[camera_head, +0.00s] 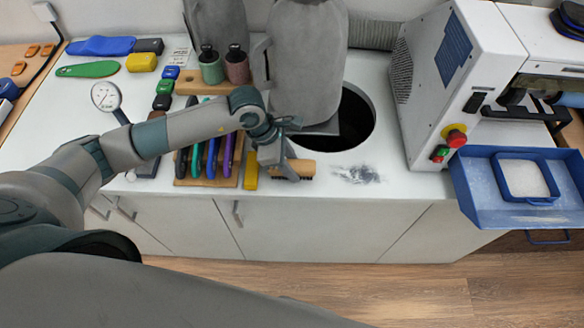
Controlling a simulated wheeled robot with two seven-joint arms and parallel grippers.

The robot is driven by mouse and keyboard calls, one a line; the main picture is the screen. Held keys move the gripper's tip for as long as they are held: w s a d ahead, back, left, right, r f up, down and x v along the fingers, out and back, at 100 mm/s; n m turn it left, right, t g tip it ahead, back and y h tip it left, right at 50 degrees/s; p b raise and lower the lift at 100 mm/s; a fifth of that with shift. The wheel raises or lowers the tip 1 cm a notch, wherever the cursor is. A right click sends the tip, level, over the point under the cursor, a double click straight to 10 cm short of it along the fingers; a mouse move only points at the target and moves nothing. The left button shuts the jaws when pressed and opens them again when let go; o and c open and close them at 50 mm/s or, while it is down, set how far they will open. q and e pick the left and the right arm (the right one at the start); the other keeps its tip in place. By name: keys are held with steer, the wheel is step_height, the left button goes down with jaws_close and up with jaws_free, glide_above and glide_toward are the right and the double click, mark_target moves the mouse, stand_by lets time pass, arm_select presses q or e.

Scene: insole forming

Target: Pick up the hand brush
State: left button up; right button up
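The hand brush (303,168) has a light wooden back and dark bristles. It lies near the front edge of the white worktop, just left of a patch of grey dust (357,174). My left gripper (288,172) reaches down over the brush's left part, and a grey finger overlaps it in the picture. The hand hides that end of the brush. I cannot tell whether the fingers are closed on it or stand apart around it. My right gripper is not in view.
A yellow block (251,171) and a wooden rack of coloured-handled tools (208,166) stand close left of the brush. A round dark hole (357,120) opens behind it. A white machine (450,85) with a blue tray (480,190) stands right. The worktop (330,190) front is mostly clear.

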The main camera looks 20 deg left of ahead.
mark_target(292, 164)
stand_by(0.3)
arm_select(q)
steer(key=shift+r+p, duration=0.3)
steer(key=shift+p, duration=0.2)
steer(key=shift+r, duration=0.1)
step_height(292, 164, up, 9)
steer(key=b, duration=0.4)
steer(key=shift+r, duration=0.35)
steer(key=o, duration=0.6)
steer(key=shift+c, duration=0.2)
jaws_close()
